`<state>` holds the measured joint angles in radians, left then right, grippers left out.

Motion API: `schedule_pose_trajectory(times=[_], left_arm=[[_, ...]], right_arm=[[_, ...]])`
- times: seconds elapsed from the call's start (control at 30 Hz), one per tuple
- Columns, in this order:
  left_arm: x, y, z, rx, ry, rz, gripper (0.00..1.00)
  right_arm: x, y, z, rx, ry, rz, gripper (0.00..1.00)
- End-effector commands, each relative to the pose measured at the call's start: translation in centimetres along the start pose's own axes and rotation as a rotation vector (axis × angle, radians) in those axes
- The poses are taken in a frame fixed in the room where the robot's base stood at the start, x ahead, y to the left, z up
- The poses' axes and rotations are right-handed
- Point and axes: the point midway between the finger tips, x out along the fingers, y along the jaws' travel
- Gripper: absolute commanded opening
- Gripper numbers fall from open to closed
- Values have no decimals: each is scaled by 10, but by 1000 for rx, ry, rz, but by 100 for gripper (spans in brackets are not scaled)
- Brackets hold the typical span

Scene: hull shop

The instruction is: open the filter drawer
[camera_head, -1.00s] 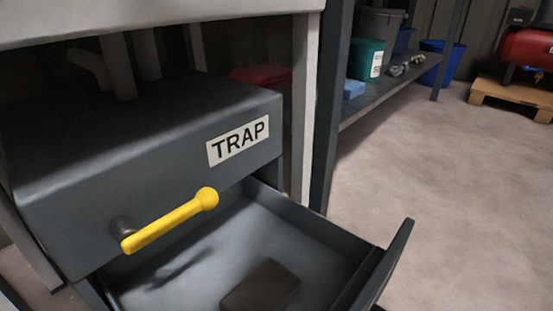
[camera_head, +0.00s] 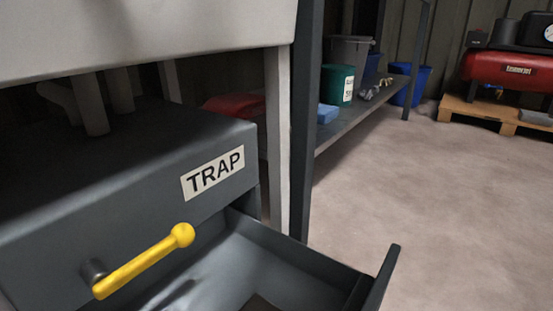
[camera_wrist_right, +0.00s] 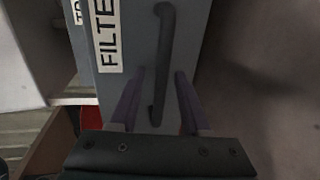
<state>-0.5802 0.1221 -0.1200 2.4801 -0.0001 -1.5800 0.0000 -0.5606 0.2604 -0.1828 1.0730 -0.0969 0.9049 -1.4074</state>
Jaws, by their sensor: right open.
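The filter drawer (camera_head: 300,250) stands pulled out of the dark grey TRAP housing (camera_head: 130,165) in the head view. Part of a dark block (camera_head: 258,303) shows on its floor at the bottom edge. Its front panel (camera_head: 384,278) is seen edge-on there. In the right wrist view the drawer front (camera_wrist_right: 185,25) carries a FILTER label (camera_wrist_right: 108,35) and a dark bar handle (camera_wrist_right: 166,50). My right gripper (camera_wrist_right: 160,98) is open, with its fingers on either side of the handle's lower part in the picture. Contact cannot be told. My left gripper is in neither view.
A yellow lever (camera_head: 145,262) sticks out from the housing above the drawer. A pale table leg (camera_head: 278,140) and dark post (camera_head: 305,125) stand beside it. A shelf (camera_head: 345,127) with containers and a red compressor (camera_head: 510,72) lie behind. The floor at right is clear.

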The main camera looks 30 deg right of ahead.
Motion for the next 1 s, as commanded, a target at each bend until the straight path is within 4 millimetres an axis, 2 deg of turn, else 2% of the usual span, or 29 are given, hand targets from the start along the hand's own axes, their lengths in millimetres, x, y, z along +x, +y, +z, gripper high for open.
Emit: schedule_pose_trajectory(times=[0.13,0.23,0.5,0.7,1.0], left_arm=[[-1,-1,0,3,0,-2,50],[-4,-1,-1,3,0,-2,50],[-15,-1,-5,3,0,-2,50],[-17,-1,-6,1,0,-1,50],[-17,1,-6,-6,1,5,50]], right_arm=[[-2,0,0,0,0,-2,47],[-12,1,0,1,0,-4,47],[-66,0,0,1,-1,-6,47],[-93,0,0,0,0,-3,47],[-100,0,0,0,0,0,47]])
